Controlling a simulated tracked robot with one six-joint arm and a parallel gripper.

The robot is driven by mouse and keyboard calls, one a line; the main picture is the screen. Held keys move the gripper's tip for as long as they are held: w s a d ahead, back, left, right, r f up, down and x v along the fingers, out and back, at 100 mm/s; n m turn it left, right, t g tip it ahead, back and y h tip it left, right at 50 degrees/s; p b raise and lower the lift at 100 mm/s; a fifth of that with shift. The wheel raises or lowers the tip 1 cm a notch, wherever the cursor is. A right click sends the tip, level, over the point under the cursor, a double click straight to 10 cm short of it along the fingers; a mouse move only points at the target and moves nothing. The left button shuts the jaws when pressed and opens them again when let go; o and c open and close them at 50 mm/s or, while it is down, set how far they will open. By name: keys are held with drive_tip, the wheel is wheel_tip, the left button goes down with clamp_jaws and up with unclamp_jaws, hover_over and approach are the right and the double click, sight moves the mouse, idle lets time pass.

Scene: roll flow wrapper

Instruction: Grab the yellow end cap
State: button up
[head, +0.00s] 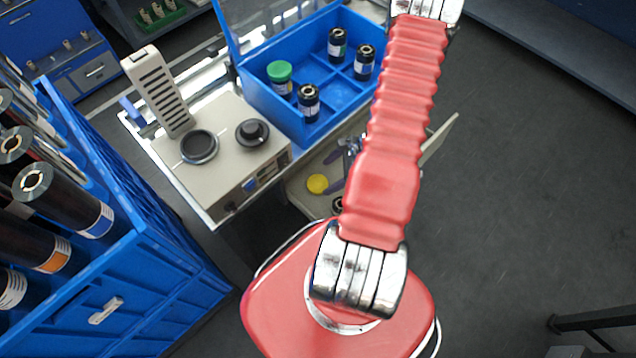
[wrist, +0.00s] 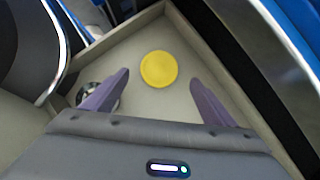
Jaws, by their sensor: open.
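The yellow end cap (head: 317,184) is a flat round disc lying in an open beige drawer (head: 298,196) below the bench top. In the wrist view the cap (wrist: 158,69) lies on the drawer floor near its far corner. My gripper (wrist: 160,78) is open, with its two purple-grey fingers on either side of the cap in the picture and their tips at about its lower edge. I cannot tell how high the fingers are above the drawer floor. In the head view my gripper (head: 336,170) is partly hidden behind my red arm.
The drawer wall (wrist: 112,36) runs close beyond the cap. A round metallic part (wrist: 92,93) lies by the left finger. Above stand a beige machine (head: 222,165) and a blue divided box (head: 318,118) with several rolls. A blue crate (head: 130,262) of rolls stands left.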

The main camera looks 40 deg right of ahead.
sight(319, 183)
drive_tip(key=shift+x, duration=2.5)
drive_tip(key=shift+s, duration=0.1)
drive_tip(key=shift+c, duration=0.4)
drive_tip(key=c, duration=1)
